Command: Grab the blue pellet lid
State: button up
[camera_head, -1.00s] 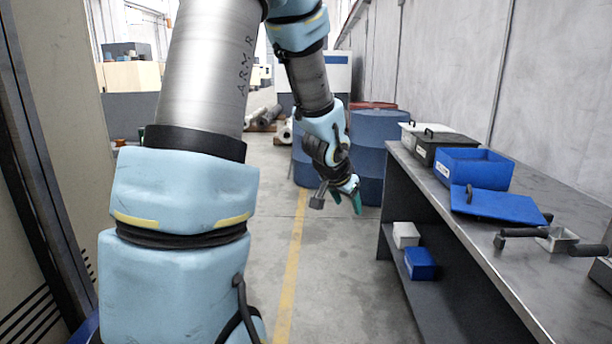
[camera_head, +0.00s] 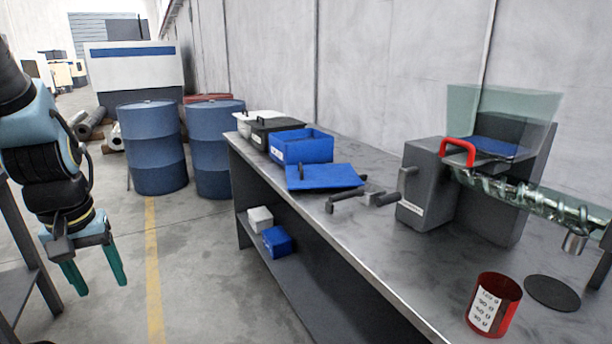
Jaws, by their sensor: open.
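The blue pellet lid (camera_head: 322,177) is a flat blue plate with a dark handle on top. It lies on the grey workbench (camera_head: 310,229), in front of the open blue box (camera_head: 303,147), with its near edge close to the bench's front edge. My gripper (camera_head: 95,277) hangs at the left of the view with its two green fingers apart and pointing down. It is empty, over the floor, well to the left of the bench and apart from the lid.
A black-lidded box (camera_head: 270,131) and a white-lidded box (camera_head: 257,121) stand behind the blue box. Dark-handled tools (camera_head: 362,199), a grey machine (camera_head: 455,190) and a red cup (camera_head: 493,305) are on the bench. Blue barrels (camera_head: 152,148) stand at the back. The floor between is clear.

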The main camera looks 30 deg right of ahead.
aim_at(300, 177)
jog(key=i+j+z, duration=0.15)
jog(key=i+z, duration=0.2)
jog(key=i, duration=0.25)
jog(key=i+j+z, duration=0.35)
jog(key=i, duration=0.3)
jog(key=i+j+z, duration=0.4)
jog(key=i+j, duration=0.05)
jog(key=i, duration=0.1)
